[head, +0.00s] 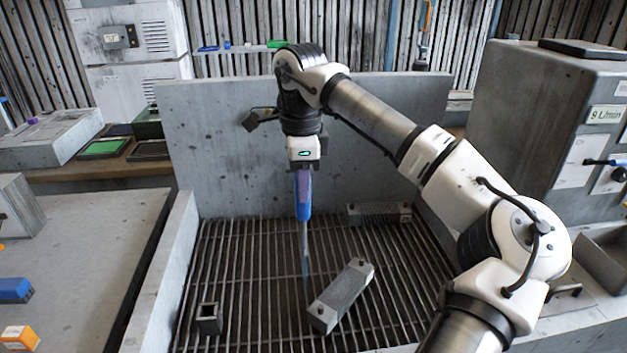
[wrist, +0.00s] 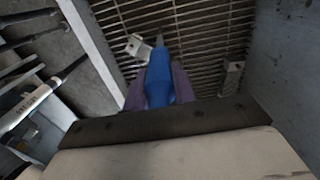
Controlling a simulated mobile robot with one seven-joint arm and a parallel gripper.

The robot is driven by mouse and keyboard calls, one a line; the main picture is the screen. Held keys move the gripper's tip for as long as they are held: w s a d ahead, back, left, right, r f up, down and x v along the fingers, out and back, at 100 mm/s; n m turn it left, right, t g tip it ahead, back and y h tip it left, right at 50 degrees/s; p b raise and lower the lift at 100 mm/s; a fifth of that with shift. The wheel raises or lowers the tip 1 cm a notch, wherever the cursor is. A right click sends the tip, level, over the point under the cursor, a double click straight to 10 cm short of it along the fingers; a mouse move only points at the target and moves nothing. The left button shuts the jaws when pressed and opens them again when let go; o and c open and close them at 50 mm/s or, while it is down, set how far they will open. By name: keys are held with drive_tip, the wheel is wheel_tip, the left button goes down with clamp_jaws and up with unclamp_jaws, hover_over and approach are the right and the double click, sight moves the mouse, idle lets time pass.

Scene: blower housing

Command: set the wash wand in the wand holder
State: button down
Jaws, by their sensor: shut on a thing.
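The wash wand (head: 303,196) has a blue handle and a thin grey lance with a bluish tip. It hangs nearly upright, lance down, over the slatted grate in the basin. My gripper (head: 303,174) is shut on the upper part of the handle. In the wrist view the blue handle (wrist: 158,78) sits between the two fingers of my gripper (wrist: 158,92). A small dark square socket (head: 208,319) stands at the front left of the grate, left of the wand and apart from it; I cannot tell for sure that it is the wand holder.
Concrete walls (head: 163,270) edge the basin. A grey cabinet (head: 540,110) stands at right. The grate's left half is mostly clear.

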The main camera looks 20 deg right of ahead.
drive_tip(key=s+a+b, duration=0.1)
drive_tip(key=a+b, duration=0.1)
drive_tip(key=a, duration=2)
drive_tip(key=shift+a, duration=0.15)
idle(0.6)
drive_tip(key=shift+f, duration=0.15)
idle(0.4)
drive_tip(key=shift+f+b, duration=1.7)
drive_tip(key=shift+f, duration=0.65)
drive_tip(key=shift+f+b, duration=1.05)
drive_tip(key=shift+f, duration=0.55)
drive_tip(key=shift+f+b, duration=0.8)
drive_tip(key=shift+f, duration=0.2)
